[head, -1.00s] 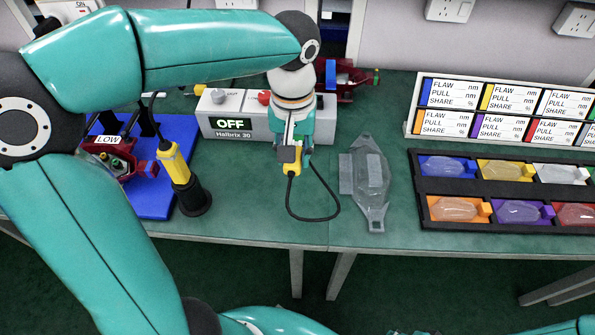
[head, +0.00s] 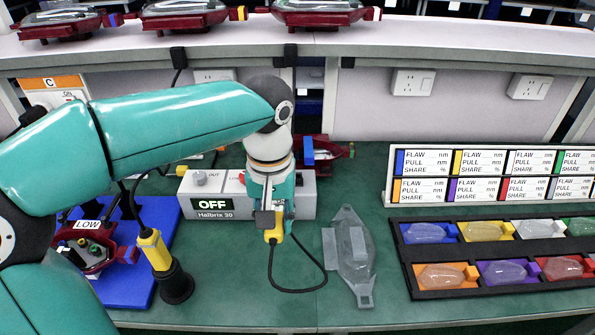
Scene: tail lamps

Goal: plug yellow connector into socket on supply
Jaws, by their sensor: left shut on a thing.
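The yellow connector (head: 272,237) is in my left gripper (head: 270,212), which is shut on it at the front face of the supply. A black cable loops from the connector over the green table. The supply (head: 212,206) is a pale grey box with an "OFF" display and the name Halbrix 30. My left gripper and wrist cover part of its front and top, and the socket is hidden. I cannot tell whether the connector touches the supply or sits in a socket. My right gripper is out of view.
A yellow-bodied tool (head: 154,249) stands in a black holder by a blue base (head: 128,285) with a red clamp. A clear lamp-shaped piece (head: 352,252) lies right of the cable. A black tray (head: 446,247) of coloured lamps and a label board (head: 474,175) are at right.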

